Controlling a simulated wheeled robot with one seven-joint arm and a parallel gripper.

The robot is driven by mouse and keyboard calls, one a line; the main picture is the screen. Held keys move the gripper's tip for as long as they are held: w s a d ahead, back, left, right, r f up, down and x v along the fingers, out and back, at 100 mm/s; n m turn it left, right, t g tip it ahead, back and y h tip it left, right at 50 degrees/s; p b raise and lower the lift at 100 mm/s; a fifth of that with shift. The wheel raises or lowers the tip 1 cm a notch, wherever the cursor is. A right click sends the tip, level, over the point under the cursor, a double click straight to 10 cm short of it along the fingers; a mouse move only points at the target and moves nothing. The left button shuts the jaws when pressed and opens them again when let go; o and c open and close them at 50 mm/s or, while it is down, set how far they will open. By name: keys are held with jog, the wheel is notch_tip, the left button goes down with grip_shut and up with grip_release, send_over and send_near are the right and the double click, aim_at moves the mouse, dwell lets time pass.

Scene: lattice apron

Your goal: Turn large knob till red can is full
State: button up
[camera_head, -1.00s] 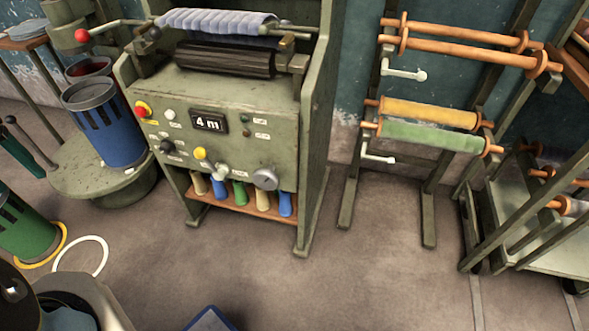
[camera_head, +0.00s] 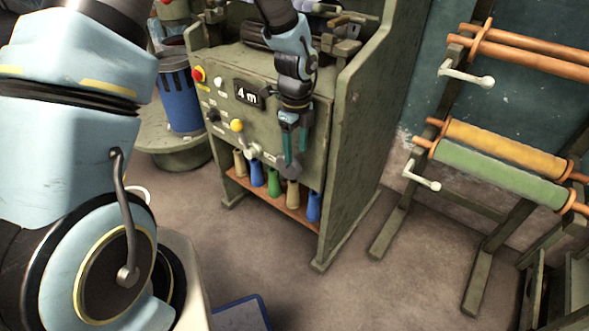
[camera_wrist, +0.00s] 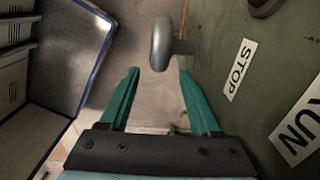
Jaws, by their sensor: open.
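The large knob (camera_head: 289,165) is a grey round knob low on the right of the green machine's panel (camera_head: 232,110). It also shows in the wrist view (camera_wrist: 161,44), edge-on beyond the fingertips. My gripper (camera_head: 295,160) is open, with teal fingers pointing down in front of the panel and partly covering the knob. In the wrist view my gripper (camera_wrist: 159,72) has its empty gap nearly in line with the knob, which is not visibly gripped.
The panel display (camera_head: 247,95) reads "4 m". A yellow knob (camera_head: 237,125) and a pale tap-like handle (camera_head: 252,150) are left of the large knob. Coloured spools (camera_head: 273,182) stand on the shelf below. A roller rack (camera_head: 500,150) stands right; floor between is clear.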

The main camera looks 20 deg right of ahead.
aim_at(295, 169)
notch_tip(295, 169, down, 8)
jog(key=shift+r, duration=0.25)
grip_shut()
dwell(0.6)
